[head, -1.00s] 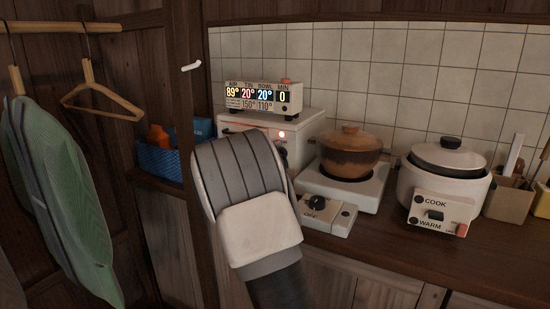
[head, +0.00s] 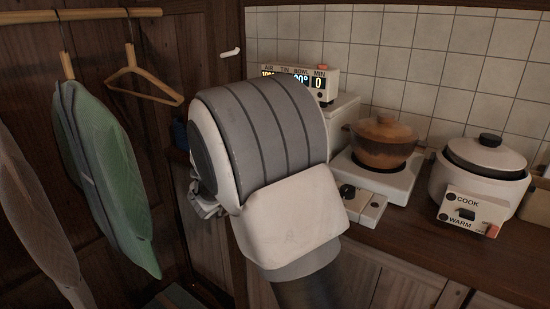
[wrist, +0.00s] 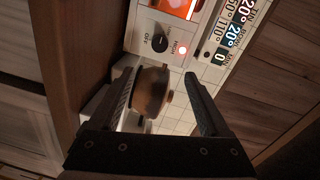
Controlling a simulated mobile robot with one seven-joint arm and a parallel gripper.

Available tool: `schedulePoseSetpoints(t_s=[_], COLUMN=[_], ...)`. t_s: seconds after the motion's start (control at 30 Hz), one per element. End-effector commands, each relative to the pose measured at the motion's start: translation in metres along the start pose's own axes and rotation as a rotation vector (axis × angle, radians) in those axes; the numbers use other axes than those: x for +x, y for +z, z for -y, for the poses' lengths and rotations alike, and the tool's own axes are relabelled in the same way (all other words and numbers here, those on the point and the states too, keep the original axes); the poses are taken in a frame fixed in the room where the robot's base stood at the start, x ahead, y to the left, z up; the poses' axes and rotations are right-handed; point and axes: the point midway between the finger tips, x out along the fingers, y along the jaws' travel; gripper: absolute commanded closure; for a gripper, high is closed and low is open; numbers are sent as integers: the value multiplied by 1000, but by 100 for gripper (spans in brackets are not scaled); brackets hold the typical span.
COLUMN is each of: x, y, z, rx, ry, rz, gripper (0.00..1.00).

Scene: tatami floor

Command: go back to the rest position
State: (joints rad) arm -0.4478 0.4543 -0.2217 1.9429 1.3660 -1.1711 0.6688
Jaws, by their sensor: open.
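My gripper (wrist: 158,92) shows in the wrist view with its two dark fingers spread apart and nothing between them. Past the fingertips, and apart from them, the wrist view shows the brown lidded pot (wrist: 152,92) and a white appliance with a dark dial (wrist: 159,42) and a lit red light. In the head view my arm's large grey and white link fills the middle, in front of the counter.
The brown pot (head: 382,143) sits on a white burner unit (head: 376,176). A white rice cooker (head: 482,176) stands to its right. A display box (head: 329,84) stands on the white appliance, partly hidden by my arm. A green garment (head: 105,172) and an empty hanger (head: 146,76) hang at left.

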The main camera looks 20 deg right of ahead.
Motion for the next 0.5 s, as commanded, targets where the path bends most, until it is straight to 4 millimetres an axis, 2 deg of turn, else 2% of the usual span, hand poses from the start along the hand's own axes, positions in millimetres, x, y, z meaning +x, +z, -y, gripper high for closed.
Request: schedulePoseSetpoints(t_s=[0.13,0.5], x=[-6,-5], y=[0,1], z=[0,4], rx=[0,-6], ry=[0,5], rz=[1,33], gripper=[20,20])
